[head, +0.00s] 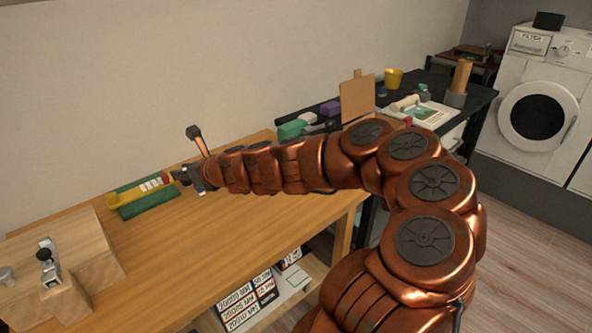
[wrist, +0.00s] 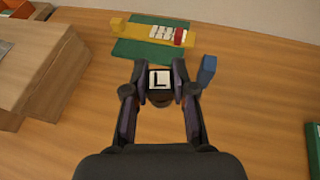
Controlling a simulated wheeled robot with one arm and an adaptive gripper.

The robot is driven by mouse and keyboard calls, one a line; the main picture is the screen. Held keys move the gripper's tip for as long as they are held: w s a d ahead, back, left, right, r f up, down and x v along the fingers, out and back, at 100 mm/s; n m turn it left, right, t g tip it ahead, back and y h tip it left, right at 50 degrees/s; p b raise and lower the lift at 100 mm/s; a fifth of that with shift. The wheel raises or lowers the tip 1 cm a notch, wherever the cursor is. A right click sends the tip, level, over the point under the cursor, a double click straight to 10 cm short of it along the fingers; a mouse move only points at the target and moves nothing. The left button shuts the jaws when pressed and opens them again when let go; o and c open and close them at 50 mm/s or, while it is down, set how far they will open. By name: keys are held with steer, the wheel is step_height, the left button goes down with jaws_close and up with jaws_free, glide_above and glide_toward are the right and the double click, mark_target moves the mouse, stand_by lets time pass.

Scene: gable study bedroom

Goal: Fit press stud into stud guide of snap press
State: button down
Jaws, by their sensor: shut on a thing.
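My gripper (wrist: 160,84) is shut on a small dark piece with a white top marked with a black L (wrist: 160,79), which I take to be the press stud. It is held between the two fingertips, above the wooden bench. In the head view my gripper (head: 184,176) is at the end of the outstretched arm, and the held piece is too small to make out. A grey-and-black metal device (head: 47,262), possibly the snap press, stands on a wooden block at the far left. Its stud guide cannot be made out.
A yellow holder (wrist: 150,33) with white tiles and a red piece lies on a green mat (wrist: 140,52) just beyond my gripper. A blue piece (wrist: 207,70) is close right of the fingers. Stepped wooden blocks (head: 95,245) stand left. The bench middle (head: 190,240) is clear.

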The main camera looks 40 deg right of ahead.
steer(key=s+d+f+m+h+b, duration=0.1)
steer(key=s+d+b, duration=0.1)
steer(key=s+d, duration=0.55)
steer(key=s+d+f+m+h+b, duration=0.15)
steer(key=s+d, duration=0.25)
steer(key=d, duration=0.6)
steer(key=s+d+f+m+h+b, duration=0.1)
steer(key=s+d+f+b, duration=0.15)
steer(key=s+d, duration=0.45)
steer(key=shift+n+t, duration=0.25)
steer(key=shift+t, duration=0.05)
steer(key=w+d, duration=0.4)
steer(key=w+d+b, duration=0.1)
steer(key=w+d, duration=0.3)
steer(key=w, duration=0.1)
steer(key=w+d, duration=0.4)
steer(key=shift+w+f, duration=0.3)
steer(key=shift+w, duration=0.05)
steer(key=shift+f+b, duration=0.8)
steer(key=shift+f, duration=0.9)
steer(key=shift+f, duration=0.1)
steer(key=c, duration=0.9)
jaws_free()
steer(key=shift+c, duration=0.2)
